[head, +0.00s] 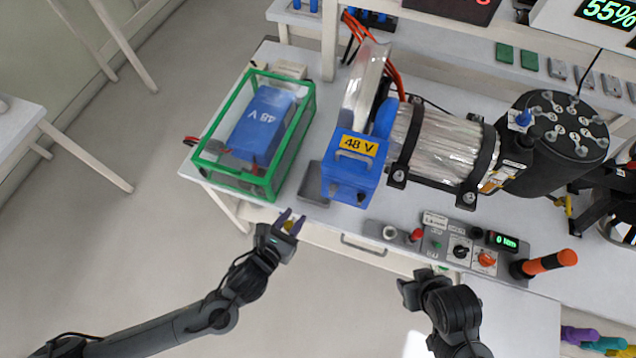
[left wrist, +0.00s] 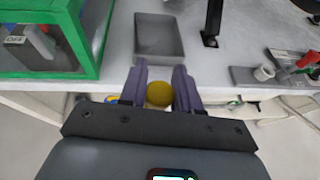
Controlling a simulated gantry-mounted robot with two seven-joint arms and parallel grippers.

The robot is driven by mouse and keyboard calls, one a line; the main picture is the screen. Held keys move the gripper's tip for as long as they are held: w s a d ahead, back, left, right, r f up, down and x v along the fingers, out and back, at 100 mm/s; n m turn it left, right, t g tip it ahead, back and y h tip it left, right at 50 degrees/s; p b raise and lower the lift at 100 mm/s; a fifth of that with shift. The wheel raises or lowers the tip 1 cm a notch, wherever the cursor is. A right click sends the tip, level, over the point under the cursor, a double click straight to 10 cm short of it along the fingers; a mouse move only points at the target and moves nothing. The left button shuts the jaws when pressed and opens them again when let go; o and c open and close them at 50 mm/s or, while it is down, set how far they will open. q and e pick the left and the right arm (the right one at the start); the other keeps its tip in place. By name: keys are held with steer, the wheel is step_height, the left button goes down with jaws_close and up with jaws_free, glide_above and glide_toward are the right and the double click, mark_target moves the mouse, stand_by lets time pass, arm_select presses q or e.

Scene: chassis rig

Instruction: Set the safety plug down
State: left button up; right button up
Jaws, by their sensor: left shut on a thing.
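The safety plug (left wrist: 159,94) shows as a yellow rounded piece between the fingers of my left gripper (left wrist: 160,85) in the left wrist view. In the head view my left gripper (head: 291,221) is shut on it, just off the front edge of the bench, and a bit of yellow shows between the fingers. A shallow grey tray (left wrist: 159,38) lies on the bench beyond the fingers, apart from the plug. The tray also shows in the head view (head: 312,183). My right gripper (head: 418,287) is in front of the bench; its fingers are not clear.
A green-framed clear box (head: 277,184) with a blue 48 V battery (head: 262,122) stands left of the tray. A blue 48 V unit (head: 347,184) is to its right. A control panel (head: 448,250) with knobs and an orange-handled lever (head: 549,263) lines the front edge.

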arm_select(q)
steer(key=w+d, duration=0.2)
steer(key=w, duration=0.2)
steer(key=w+d+b, duration=0.1)
steer(key=w+d, duration=0.1)
steer(key=w, duration=0.2)
steer(key=w+d, duration=0.2)
steer(key=w, duration=0.2)
steer(key=shift+w+d, duration=0.3)
steer(key=shift+w, duration=0.1)
steer(key=shift+f+b, duration=0.65)
steer(key=shift+f, duration=1.1)
steer(key=shift+f, duration=0.1)
steer(key=o, duration=1)
